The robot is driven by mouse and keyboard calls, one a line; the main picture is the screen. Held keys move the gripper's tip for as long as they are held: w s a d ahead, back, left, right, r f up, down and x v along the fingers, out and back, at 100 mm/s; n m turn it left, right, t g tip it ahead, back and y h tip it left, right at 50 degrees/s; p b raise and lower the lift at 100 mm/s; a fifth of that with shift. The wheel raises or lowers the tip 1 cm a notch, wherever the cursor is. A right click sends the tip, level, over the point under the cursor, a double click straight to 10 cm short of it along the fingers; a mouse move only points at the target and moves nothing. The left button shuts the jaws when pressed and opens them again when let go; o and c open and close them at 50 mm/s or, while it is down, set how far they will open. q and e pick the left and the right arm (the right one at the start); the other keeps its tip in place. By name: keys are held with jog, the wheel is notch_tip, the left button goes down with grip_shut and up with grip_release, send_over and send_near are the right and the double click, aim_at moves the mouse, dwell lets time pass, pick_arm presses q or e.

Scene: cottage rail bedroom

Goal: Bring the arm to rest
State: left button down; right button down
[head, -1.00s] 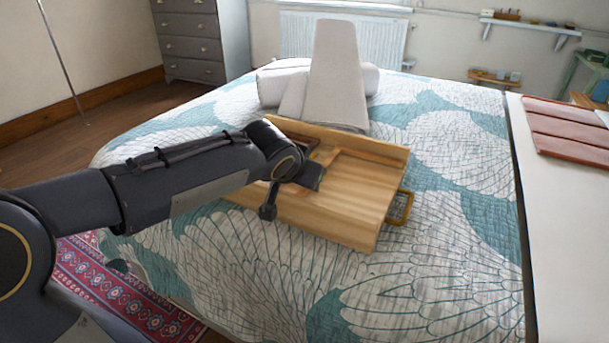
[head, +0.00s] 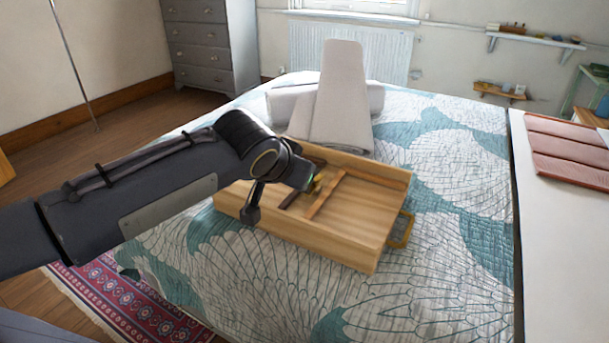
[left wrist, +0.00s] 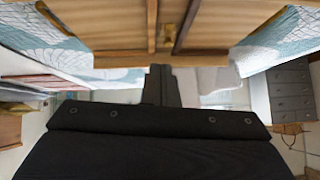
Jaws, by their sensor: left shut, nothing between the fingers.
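My left gripper (head: 301,176) hangs over the left part of a wooden tray (head: 320,230) on the bed. Its fingers are mostly hidden behind the wrist in the head view. In the left wrist view the dark fingers (left wrist: 162,86) are together with nothing held, and the tray's wooden edge (left wrist: 120,60) shows beyond them. A small yellowish thing (head: 317,184) shows beside the gripper; I cannot tell what it is. My right gripper is in neither view.
The tray has wooden dividers (head: 326,195) and a brass handle (head: 402,230) on its right side. White folded bedding (head: 338,100) stands behind it on the patterned bed quilt (head: 440,280). A grey drawer chest (head: 203,55) stands at the back left, and a pale surface (head: 560,240) lies at right.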

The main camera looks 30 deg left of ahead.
pick_arm(q)
jog(key=shift+s+r, duration=0.35)
jog(key=shift+s, duration=0.05)
jog(key=s+d+f+n+g+h, duration=0.15)
jog(key=s+d+f, duration=0.25)
jog(key=s+f, duration=0.5)
jog(key=s+d+f+n+g+h, duration=0.1)
jog(key=s+d+f+g+h, duration=0.15)
jog(key=s+f, duration=0.6)
notch_tip(320, 180, up, 30)
jog(key=s+p, duration=0.2)
jog(key=p, duration=2.5)
jog(key=shift+d+h, duration=0.3)
jog(key=shift+h, duration=0.1)
jog(key=shift+f+m, duration=0.1)
jog(key=shift+m, duration=0.15)
